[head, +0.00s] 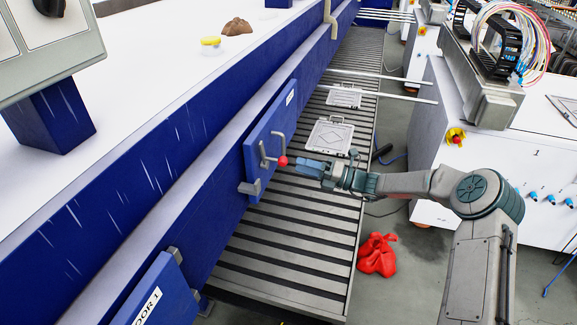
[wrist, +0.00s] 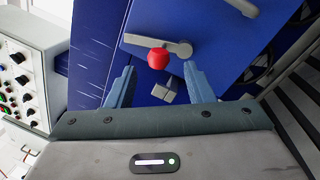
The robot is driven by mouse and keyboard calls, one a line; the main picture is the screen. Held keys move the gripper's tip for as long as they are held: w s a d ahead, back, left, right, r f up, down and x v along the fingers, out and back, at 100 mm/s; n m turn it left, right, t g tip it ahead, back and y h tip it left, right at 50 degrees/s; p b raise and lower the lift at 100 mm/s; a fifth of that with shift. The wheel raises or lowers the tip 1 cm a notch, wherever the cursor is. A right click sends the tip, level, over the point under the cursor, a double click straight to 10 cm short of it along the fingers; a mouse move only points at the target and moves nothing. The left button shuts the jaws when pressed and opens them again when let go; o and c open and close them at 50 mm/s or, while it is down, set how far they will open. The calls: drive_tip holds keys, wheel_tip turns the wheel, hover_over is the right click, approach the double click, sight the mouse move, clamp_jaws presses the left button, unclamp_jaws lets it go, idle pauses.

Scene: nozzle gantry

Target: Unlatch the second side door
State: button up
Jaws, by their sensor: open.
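The second side door (head: 262,152) is a blue panel on the side of the blue gantry beam. It appears closed, with a white label whose text I cannot read. Its grey latch lever (wrist: 172,47) ends in a red knob (wrist: 157,59); the knob also shows in the head view (head: 283,161). A grey pull handle (head: 279,143) sits close by the lever. My gripper (head: 298,165) is open, its blue fingers pointing at the knob. In the wrist view my gripper (wrist: 159,70) has the knob between its fingertips or just ahead; I cannot tell the depth.
A door labelled DOOR 1 (head: 158,297) is at lower left. A slatted conveyor (head: 285,235) runs below the doors and carries flat grey plates (head: 330,136). A red crumpled bag (head: 377,255) lies on the floor. A white cabinet (head: 540,165) stands at right.

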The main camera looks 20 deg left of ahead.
drive_tip(key=d+f+b, duration=0.1)
drive_tip(key=d, duration=0.6)
drive_tip(key=shift+w, duration=0.25)
drive_tip(key=shift+c, duration=0.3)
